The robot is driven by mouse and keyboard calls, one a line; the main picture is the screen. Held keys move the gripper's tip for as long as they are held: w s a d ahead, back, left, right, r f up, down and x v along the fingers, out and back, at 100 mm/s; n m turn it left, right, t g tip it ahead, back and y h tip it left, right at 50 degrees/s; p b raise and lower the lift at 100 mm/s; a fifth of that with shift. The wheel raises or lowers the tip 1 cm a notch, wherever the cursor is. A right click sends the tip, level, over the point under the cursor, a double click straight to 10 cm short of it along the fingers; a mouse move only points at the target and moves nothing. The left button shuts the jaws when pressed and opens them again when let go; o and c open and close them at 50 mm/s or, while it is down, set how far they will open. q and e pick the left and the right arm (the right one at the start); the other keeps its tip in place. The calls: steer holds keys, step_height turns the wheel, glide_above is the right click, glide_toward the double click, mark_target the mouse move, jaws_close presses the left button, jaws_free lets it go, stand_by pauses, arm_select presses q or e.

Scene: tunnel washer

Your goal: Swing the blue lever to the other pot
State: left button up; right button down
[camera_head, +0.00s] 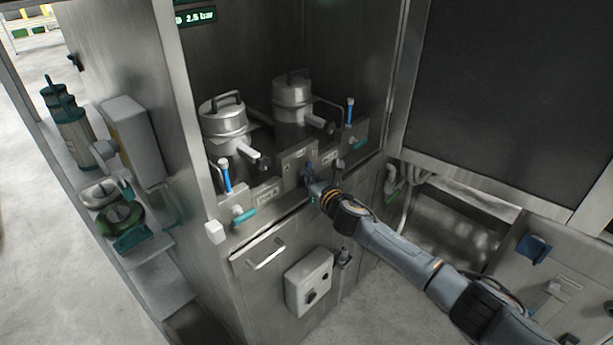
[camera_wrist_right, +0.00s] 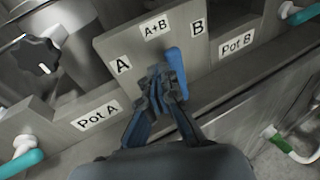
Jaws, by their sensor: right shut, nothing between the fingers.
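The blue lever (camera_wrist_right: 176,68) stands nearly upright in the right wrist view, in front of a metal plate (camera_wrist_right: 130,50) marked A, A+B and B. Its top lies below and between the A+B and B marks. My right gripper (camera_wrist_right: 158,88) is shut and empty, its fingertips close against the left side of the lever; I cannot tell whether they touch. The gripper also shows in the head view (camera_head: 311,183), at the plate between the two pots. Pot A (camera_head: 224,118) is front left and Pot B (camera_head: 292,92) is back right. My left gripper is not in view.
Teal handles (camera_head: 244,215) stick out from the front ledge. A black knob (camera_wrist_right: 36,55) sits left of the plate. The cabinet's side wall (camera_head: 172,110) bounds the left.

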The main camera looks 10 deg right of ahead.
steer(key=shift+w+d+r, duration=0.2)
steer(key=shift+w+d, duration=0.25)
steer(key=shift+d, duration=0.3)
steer(key=shift+w+d+f+b, duration=0.2)
steer(key=shift+w+d, duration=0.15)
steer(key=shift+d, duration=0.15)
steer(key=shift+w+d+f+b, duration=0.15)
steer(key=shift+w+d, duration=0.15)
steer(key=shift+d, duration=0.2)
stand_by(0.7)
steer(key=shift+w+d, duration=0.1)
stand_by(0.4)
steer(key=shift+r, duration=0.3)
